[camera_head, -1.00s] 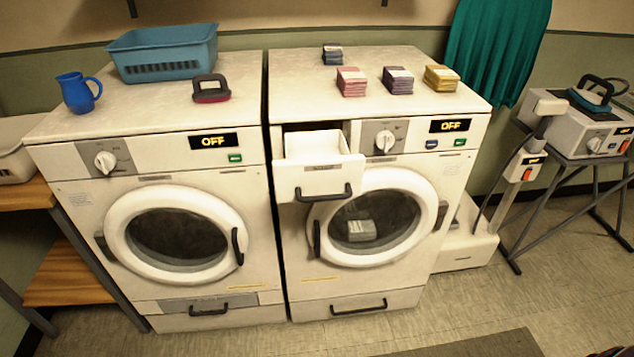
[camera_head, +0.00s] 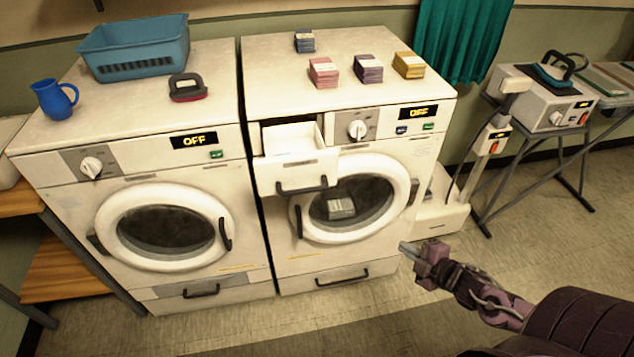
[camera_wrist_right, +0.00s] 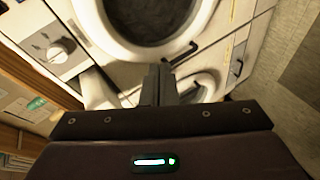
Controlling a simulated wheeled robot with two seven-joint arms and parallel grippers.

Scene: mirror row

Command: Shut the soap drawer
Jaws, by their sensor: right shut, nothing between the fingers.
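The soap drawer (camera_head: 288,157) is a white box pulled out at the upper left of the right washing machine (camera_head: 310,258). Its front, with a dark bar handle (camera_head: 302,188), stands out from the machine's face, and its open top shows. My right gripper (camera_head: 404,247) is shut and empty, in front of the machine's lower right side. It is to the right of and lower than the drawer, apart from it in the picture. The right wrist view shows its closed fingers (camera_wrist_right: 157,84) against pale machine fronts. My left gripper is in no view.
The right machine's round door (camera_head: 354,197) is shut below the drawer, with its own handle at its left edge. Several coloured soap-like stacks (camera_head: 368,69) lie on top. The left machine (camera_head: 140,205) stands close by. A folding stand (camera_head: 560,150) is at right. Floor in front is clear.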

